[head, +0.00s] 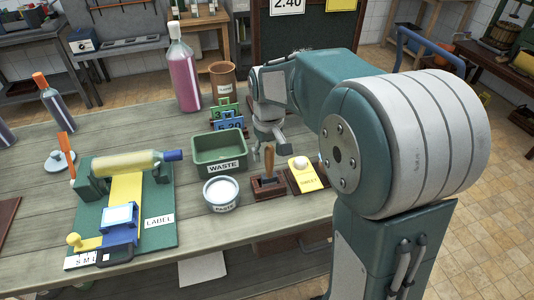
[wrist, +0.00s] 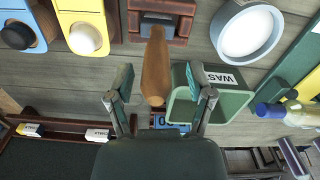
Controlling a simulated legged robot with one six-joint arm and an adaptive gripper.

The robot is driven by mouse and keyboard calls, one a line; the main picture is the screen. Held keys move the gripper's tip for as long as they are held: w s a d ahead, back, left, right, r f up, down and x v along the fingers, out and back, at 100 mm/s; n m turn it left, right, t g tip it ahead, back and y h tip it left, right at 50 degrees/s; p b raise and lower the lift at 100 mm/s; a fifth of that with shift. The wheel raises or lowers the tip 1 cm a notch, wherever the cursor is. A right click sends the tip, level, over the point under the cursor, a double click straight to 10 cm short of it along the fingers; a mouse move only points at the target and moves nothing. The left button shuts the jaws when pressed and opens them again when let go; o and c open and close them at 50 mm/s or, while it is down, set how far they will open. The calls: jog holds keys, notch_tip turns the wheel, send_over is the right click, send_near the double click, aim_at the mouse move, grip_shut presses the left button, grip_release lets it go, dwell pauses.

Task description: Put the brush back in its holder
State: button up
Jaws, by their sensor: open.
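The brush (head: 269,163) shows as a tan wooden handle standing roughly upright over its dark brown holder (head: 268,187). In the wrist view the handle (wrist: 155,68) rises from the grey slot area of the holder (wrist: 186,8); its lower end is hidden, so I cannot tell how deep it sits. My gripper (head: 270,150) is open above the holder, at the handle's upper part. In the wrist view my gripper (wrist: 162,88) has one finger on each side of the handle's top, with gaps on both sides.
A white paste tub (head: 222,205) and green waste bin (head: 219,150) stand left of the holder. A yellow plate with a white knob (head: 305,178) is close on its right. Price signs (head: 229,124) stand behind. A bottle in a green labelling stand (head: 120,205) is farther left.

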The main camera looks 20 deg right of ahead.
notch_tip(320, 180, up, 11)
jog(key=shift+a+f, duration=0.1)
jog(key=shift+r, duration=0.3)
jog(key=shift+s+r, duration=0.2)
jog(key=shift+s, duration=0.05)
jog(key=s+f+m+t, duration=0.1)
jog(key=s+f+t, duration=0.1)
jog(key=s, duration=0.8)
jog(key=s+f+t, duration=0.2)
jog(key=s+t, duration=0.1)
jog(key=s, duration=0.7)
jog(key=shift+s+m+t, duration=0.3)
jog(key=shift+s+m, duration=0.05)
jog(key=shift+m, duration=0.05)
